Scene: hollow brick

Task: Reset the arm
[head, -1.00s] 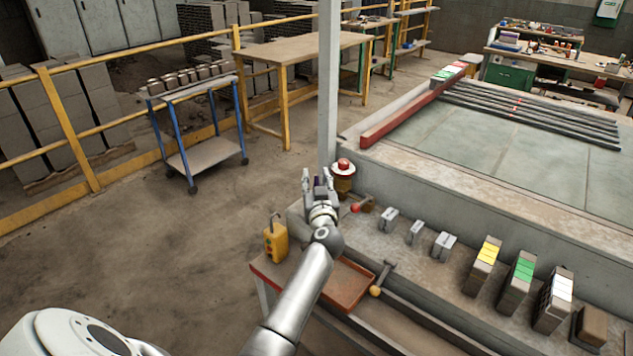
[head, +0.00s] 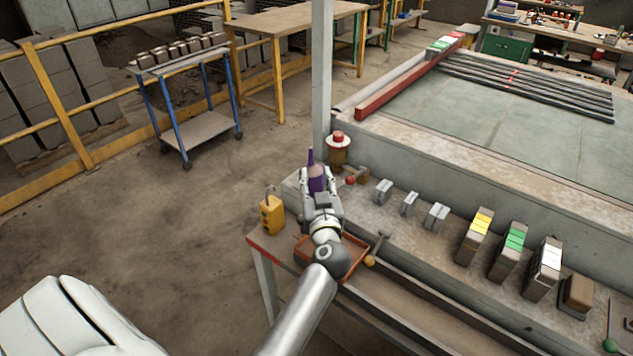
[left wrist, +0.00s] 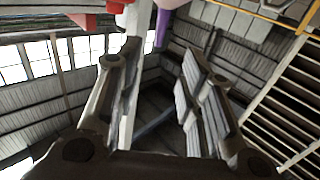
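My left gripper (head: 319,184) is above the near left end of the grey ledge, its fingers pointing away from the head camera. In the left wrist view its two fingers (left wrist: 160,70) are spread, with nothing between them. A purple bottle (head: 316,172) with a pointed tip stands just beyond the fingers in the head view; its lower part is hidden by the gripper. Part of it also shows at the top of the left wrist view (left wrist: 163,25), apart from the fingers. My right gripper is not in view.
A red-topped button post (head: 338,150) stands behind the bottle, beside a grey column (head: 321,80). A yellow control box (head: 271,213) is at left, a red tray (head: 352,262) below my wrist. Small metal blocks (head: 383,190) and coloured-top bricks (head: 476,235) line the ledge rightward.

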